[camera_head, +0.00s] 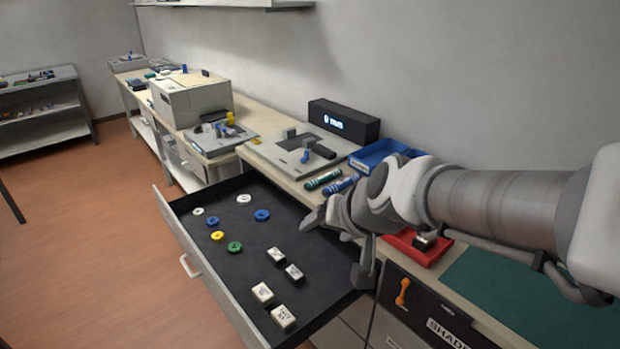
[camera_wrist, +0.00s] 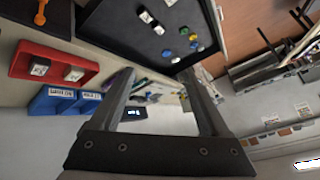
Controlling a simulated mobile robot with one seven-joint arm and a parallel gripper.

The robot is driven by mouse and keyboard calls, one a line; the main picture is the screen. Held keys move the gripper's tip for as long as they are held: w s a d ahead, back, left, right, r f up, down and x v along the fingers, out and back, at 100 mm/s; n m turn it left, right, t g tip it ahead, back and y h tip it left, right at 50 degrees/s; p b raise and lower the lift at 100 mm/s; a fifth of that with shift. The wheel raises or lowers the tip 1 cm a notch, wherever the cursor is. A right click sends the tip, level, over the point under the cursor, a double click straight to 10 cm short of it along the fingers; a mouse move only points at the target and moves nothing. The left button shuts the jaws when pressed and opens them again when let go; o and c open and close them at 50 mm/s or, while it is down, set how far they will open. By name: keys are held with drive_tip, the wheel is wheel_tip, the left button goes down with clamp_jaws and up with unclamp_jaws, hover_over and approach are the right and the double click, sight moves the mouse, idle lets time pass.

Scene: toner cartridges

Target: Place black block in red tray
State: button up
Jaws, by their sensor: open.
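The red tray (camera_head: 433,257) sits on the counter behind my arm, which hides part of it. In the wrist view the red tray (camera_wrist: 24,66) shows two dark blocks with pale tops inside it (camera_wrist: 40,67) (camera_wrist: 74,73). Several dark-sided blocks with white printed tops lie in the open black drawer, among them a front one (camera_head: 283,317) and a rear one (camera_head: 276,255). I cannot tell which one is the black block. My gripper (camera_head: 338,246) is open over the drawer's right side, with nothing between its fingers; they also show in the wrist view (camera_wrist: 157,78).
The drawer (camera_head: 200,262) also holds several coloured round pieces. A blue tray (camera_head: 372,160), green and blue cylinders, and a grey device (camera_head: 275,155) stand on the counter behind. A green mat (camera_head: 530,295) lies at right.

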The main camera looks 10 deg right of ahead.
drive_tip(key=s+d+r+n+g+h, duration=0.2)
drive_tip(key=s+d, duration=0.1)
drive_tip(key=s, duration=1)
drive_tip(key=shift+s+r+n, duration=0.2)
drive_tip(key=shift+n, duration=0.2)
drive_tip(key=shift+r, duration=0.1)
